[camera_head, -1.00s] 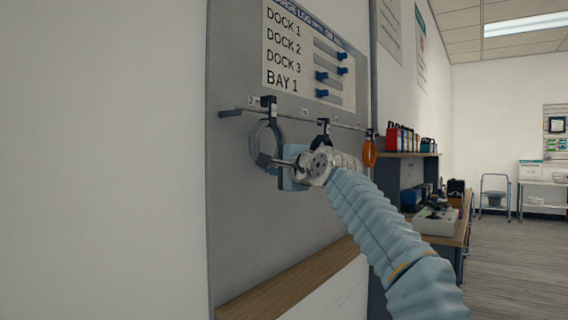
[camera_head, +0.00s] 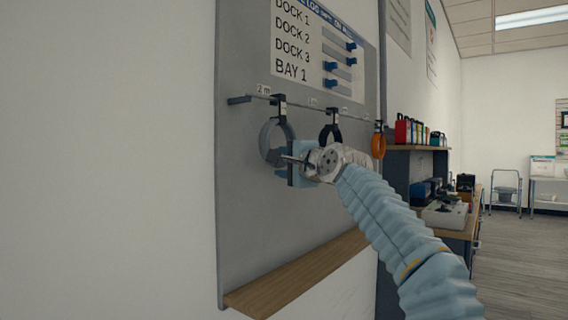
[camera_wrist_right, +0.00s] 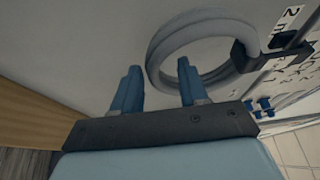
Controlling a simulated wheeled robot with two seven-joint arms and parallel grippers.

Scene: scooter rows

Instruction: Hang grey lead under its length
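The grey lead (camera_head: 267,146) is a coiled loop with a dark clip (camera_head: 280,106) at its top. It hangs from the thin rail (camera_head: 308,104) below the "2 m" label (camera_head: 264,90). In the right wrist view the grey coil (camera_wrist_right: 208,88) hangs against the panel, with its clip (camera_wrist_right: 262,52) next to the label. My right gripper (camera_wrist_right: 158,68) is open, its two blue fingers apart with nothing clamped between them. The fingers are just short of the coil's near edge; in the head view the gripper (camera_head: 285,164) overlaps the coil's lower right. My left gripper is out of view.
A black lead (camera_head: 333,134) and an orange lead (camera_head: 378,146) hang farther right on the rail, close to my right wrist. A wooden ledge (camera_head: 300,272) juts out below. The charge-log board (camera_head: 315,50) is above. Shelves with batteries (camera_head: 408,130) stand beyond.

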